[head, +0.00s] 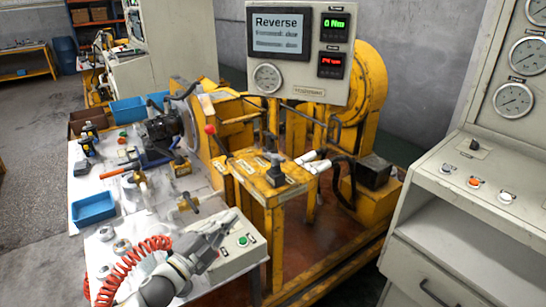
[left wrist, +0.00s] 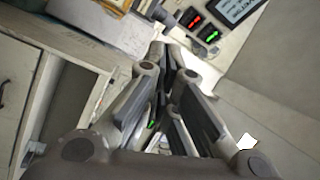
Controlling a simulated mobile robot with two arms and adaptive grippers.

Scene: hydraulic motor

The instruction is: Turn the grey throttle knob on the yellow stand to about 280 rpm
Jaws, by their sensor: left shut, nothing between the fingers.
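The grey throttle knob (head: 275,170) stands upright on the top plate of the yellow stand (head: 262,190), in the middle of the head view. My left gripper (head: 231,219) is shut and empty. It is in front of the stand and to the left of the knob, over or beside a light box with a green button. The gripper also fills the middle of the left wrist view (left wrist: 164,52); I cannot make out the knob there. The panel (head: 300,50) above reads "Reverse", with a green 0 Nm display and a red rpm display (head: 332,65) too blurred to read surely. My right gripper is not in view.
A red-tipped lever (head: 210,130) rises left of the stand. The light box (head: 232,252) sits on a white table with blue trays (head: 94,208), tools and a coiled red hose (head: 125,272). A grey console (head: 480,190) with gauges stands at the right.

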